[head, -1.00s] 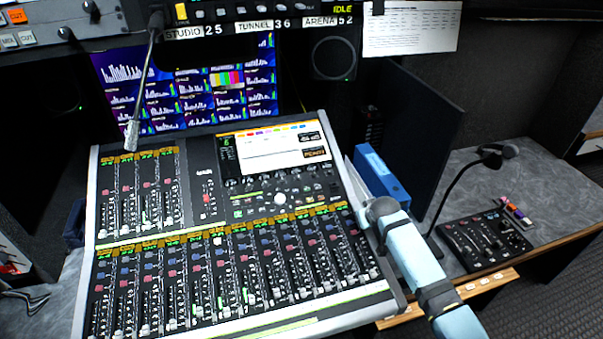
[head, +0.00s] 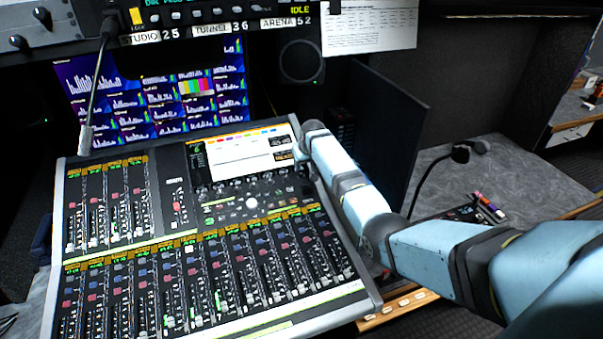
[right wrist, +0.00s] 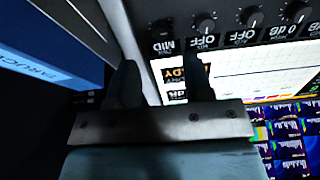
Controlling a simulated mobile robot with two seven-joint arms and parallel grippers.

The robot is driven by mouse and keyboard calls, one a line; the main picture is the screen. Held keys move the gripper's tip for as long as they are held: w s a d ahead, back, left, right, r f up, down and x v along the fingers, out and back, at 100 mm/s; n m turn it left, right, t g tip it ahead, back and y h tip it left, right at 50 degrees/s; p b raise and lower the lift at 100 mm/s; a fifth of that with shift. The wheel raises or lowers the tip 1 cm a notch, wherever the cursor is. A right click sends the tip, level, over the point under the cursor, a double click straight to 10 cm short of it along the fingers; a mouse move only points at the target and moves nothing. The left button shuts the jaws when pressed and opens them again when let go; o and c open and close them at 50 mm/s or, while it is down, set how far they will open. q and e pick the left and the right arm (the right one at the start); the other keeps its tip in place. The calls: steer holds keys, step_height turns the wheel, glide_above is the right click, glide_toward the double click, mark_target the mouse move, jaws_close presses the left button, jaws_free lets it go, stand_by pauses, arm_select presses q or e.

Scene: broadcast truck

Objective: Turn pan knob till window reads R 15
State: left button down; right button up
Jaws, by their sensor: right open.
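The mixing console (head: 368,300) fills the left and centre of the head view. A row of small knobs (head: 235,184) runs below its screen (head: 240,155). In the right wrist view, several dark knobs (right wrist: 205,22) line the top, with upside-down labels such as OFF and MID. I cannot tell which is the pan knob. A small window (right wrist: 185,74) with orange letters seems to read READY, partly behind a finger; no R 15 is legible. My right gripper (right wrist: 160,82) is open and empty, its fingers short of the knobs. In the head view its end (head: 310,130) is by the console's upper right corner.
A blue box (right wrist: 45,50) stands close beside my right gripper in the wrist view. A dark upright panel (head: 385,120) and a gooseneck (head: 425,180) stand right of the console. Another gooseneck microphone (head: 95,90) hangs before the monitor (head: 150,105).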

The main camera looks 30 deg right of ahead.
mark_target(302, 174)
steer(key=b+x, duration=0.1)
steer(key=x, duration=0.4)
steer(key=shift+w+f, duration=0.1)
steer(key=shift+f, duration=0.15)
steer(key=shift+w+d+f+b, duration=0.1)
steer(key=shift+w+f+b, duration=0.2)
steer(key=shift+f, duration=0.3)
jaws_close()
